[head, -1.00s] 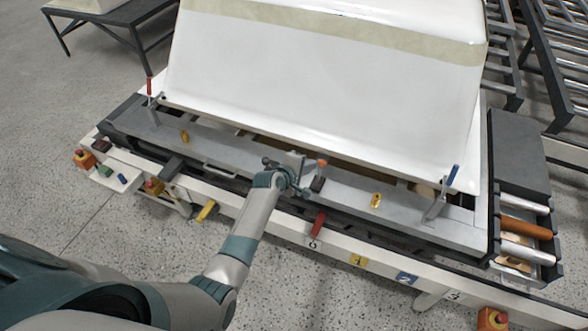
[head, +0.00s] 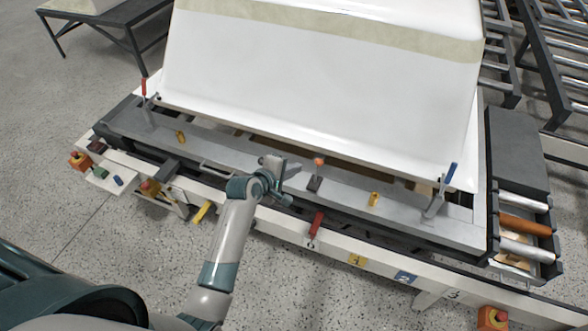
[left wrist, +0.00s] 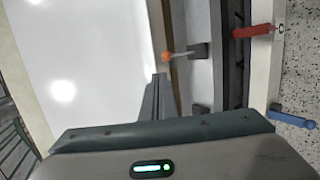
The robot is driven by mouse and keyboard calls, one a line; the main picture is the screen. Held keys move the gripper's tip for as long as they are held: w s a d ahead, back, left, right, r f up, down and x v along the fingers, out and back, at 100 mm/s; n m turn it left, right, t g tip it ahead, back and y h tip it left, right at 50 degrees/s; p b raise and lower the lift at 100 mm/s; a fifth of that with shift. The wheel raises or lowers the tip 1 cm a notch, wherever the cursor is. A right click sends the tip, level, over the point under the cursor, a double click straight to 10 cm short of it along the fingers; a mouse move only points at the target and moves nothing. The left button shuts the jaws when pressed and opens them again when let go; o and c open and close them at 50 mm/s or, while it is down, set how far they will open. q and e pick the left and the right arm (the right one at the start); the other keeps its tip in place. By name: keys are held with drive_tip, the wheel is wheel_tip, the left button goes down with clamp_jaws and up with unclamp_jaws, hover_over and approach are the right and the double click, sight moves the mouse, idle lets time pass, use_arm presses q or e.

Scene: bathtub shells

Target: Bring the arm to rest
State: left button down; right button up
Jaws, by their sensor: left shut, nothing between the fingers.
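My left arm comes in from the lower left of the head view. Its gripper (head: 287,168) is above the grey front rail (head: 220,148) of the workstation, to the left of an orange-tipped toggle clamp (head: 318,163). The fingers are shut and empty. The left wrist view shows the closed fingers (left wrist: 155,92) in front of the white shell's edge, with the orange knob (left wrist: 167,57) beyond them. The large white bathtub shell (head: 320,90) rests on the workstation behind the gripper. My right gripper is not in view.
Along the front are a red handle (head: 317,224), yellow handles (head: 203,212) and orange button boxes (head: 80,160). A blue-handled clamp (head: 447,185) stands at the right, a red-handled one (head: 144,88) at the left. A rack of rollers (head: 525,230) is at far right.

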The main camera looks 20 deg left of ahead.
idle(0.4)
use_arm(q)
drive_tip(key=s+f+m+g+y, duration=0.1)
drive_tip(key=s+f+m+g, duration=0.15)
drive_tip(key=s+f, duration=0.7)
drive_tip(key=s+f+m+g, duration=0.1)
drive_tip(key=s+f+m, duration=0.35)
drive_tip(key=f, duration=0.85)
drive_tip(key=s+f+m+g+y, duration=0.1)
drive_tip(key=s+f+m+g, duration=0.1)
drive_tip(key=s+f, duration=0.85)
drive_tip(key=s+a+f+m+g, duration=0.1)
drive_tip(key=s+f+m, duration=0.2)
drive_tip(key=s, duration=0.8)
drive_tip(key=s+a+f+m+g+b, duration=0.1)
drive_tip(key=s+f+m+g, duration=0.1)
drive_tip(key=s+f, duration=0.6)
drive_tip(key=s+a+f+m+g+y, duration=0.1)
drive_tip(key=s+f+m, duration=0.4)
drive_tip(key=s, duration=1.1)
drive_tip(key=shift+f+g+b, duration=0.3)
drive_tip(key=shift+f+g, duration=0.15)
